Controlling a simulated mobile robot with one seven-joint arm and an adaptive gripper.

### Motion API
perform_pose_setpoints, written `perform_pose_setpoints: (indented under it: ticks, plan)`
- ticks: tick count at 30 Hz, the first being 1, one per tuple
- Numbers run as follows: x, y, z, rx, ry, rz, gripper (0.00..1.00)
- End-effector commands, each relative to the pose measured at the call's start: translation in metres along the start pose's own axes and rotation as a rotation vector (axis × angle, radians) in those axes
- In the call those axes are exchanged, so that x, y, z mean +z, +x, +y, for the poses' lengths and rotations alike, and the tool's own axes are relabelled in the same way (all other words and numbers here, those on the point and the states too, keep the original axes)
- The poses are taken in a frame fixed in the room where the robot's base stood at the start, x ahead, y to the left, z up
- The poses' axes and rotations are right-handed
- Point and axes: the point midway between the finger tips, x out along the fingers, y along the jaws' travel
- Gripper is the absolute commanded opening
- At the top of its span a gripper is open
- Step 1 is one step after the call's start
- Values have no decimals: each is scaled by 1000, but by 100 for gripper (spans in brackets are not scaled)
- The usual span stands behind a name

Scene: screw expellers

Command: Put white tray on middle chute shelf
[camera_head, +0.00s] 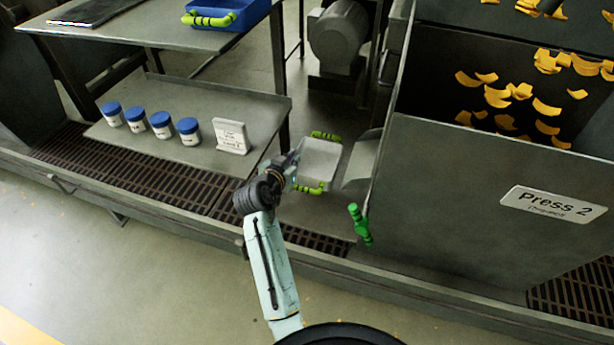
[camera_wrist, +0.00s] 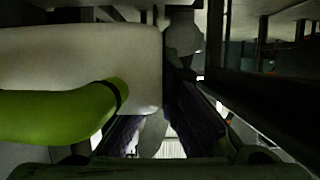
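The white tray (camera_head: 320,158) with bright green handles is left of Press 2, beside a grey sloping chute (camera_head: 360,160). I cannot tell whether it rests on a surface or hangs above it. My gripper (camera_head: 294,165) is at the tray's left side, and its fingers are small and partly hidden there. In the wrist view the tray's pale wall (camera_wrist: 80,55) and one green handle (camera_wrist: 60,112) fill the left. The fingers of my gripper (camera_wrist: 163,128) stand apart there, with a pale gap between them.
A lower shelf (camera_head: 190,95) at left holds several blue-lidded jars (camera_head: 162,124) and a white sign (camera_head: 232,137). A blue tray (camera_head: 225,14) is on the table above. Press 2 (camera_head: 450,190) walls off the right, with a green valve handle (camera_head: 360,224) at its corner.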

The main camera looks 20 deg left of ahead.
Motion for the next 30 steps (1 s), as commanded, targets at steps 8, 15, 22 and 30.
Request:
perform_pose_setpoints:
  ticks: [8, 15, 22, 30]
  plan:
    - [36, 15, 0, 1, -1, 0, 0]
    - [62, 26, 0, 1, -2, -1, 0]
    - [71, 30, 0, 0, 1, 2, 0]
    - [75, 31, 0, 0, 1, 0, 4]
